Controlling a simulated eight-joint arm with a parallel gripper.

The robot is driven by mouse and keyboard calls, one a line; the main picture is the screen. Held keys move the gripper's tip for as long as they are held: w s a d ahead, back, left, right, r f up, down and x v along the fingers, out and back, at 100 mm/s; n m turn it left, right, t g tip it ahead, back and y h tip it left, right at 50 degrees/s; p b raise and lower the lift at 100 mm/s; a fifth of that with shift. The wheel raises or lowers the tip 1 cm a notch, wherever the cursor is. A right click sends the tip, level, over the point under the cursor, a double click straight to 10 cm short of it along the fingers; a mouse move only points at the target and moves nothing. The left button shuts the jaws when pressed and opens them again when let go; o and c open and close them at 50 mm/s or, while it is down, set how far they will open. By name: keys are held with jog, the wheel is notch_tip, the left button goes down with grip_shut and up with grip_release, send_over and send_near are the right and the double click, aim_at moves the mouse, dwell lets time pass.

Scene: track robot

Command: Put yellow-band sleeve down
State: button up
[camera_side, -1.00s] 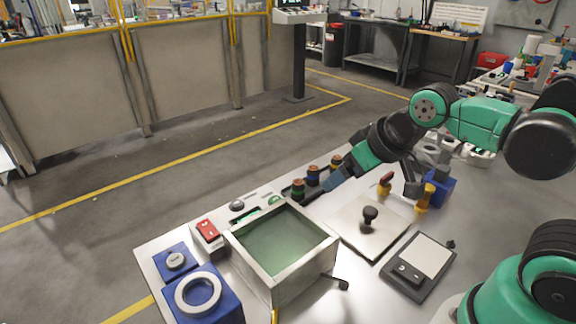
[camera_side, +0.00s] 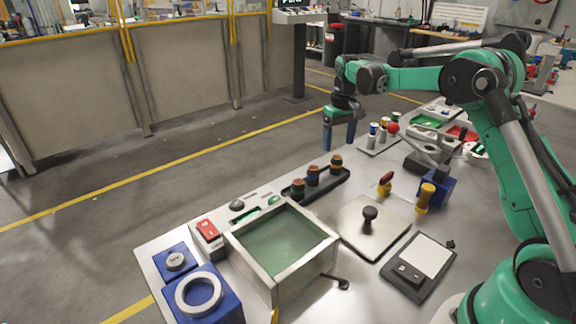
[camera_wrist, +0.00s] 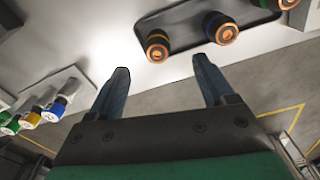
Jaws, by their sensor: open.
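The yellow-band sleeve (camera_side: 336,162) stands upright in the black tray (camera_side: 324,184), at its far end, with a dark body and an orange top. In the wrist view it (camera_wrist: 157,45) is the left one of the three sleeves, beyond my fingertips. The blue-band sleeve (camera_side: 313,176) stands in the middle and the green-band sleeve (camera_side: 298,188) at the near end. My gripper (camera_side: 339,147) is open and empty, fingers pointing down, above and behind the tray. It also shows in the wrist view (camera_wrist: 162,66), apart from the sleeve.
A rack with several coloured cylinders (camera_side: 385,124) stands farther back, near my gripper. An open metal box (camera_side: 283,243) with a green floor is in front of the tray.

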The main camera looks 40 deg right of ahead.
aim_at(338, 157)
jog(key=shift+d+f, duration=0.2)
jog(key=shift+f, duration=2.9)
grip_shut()
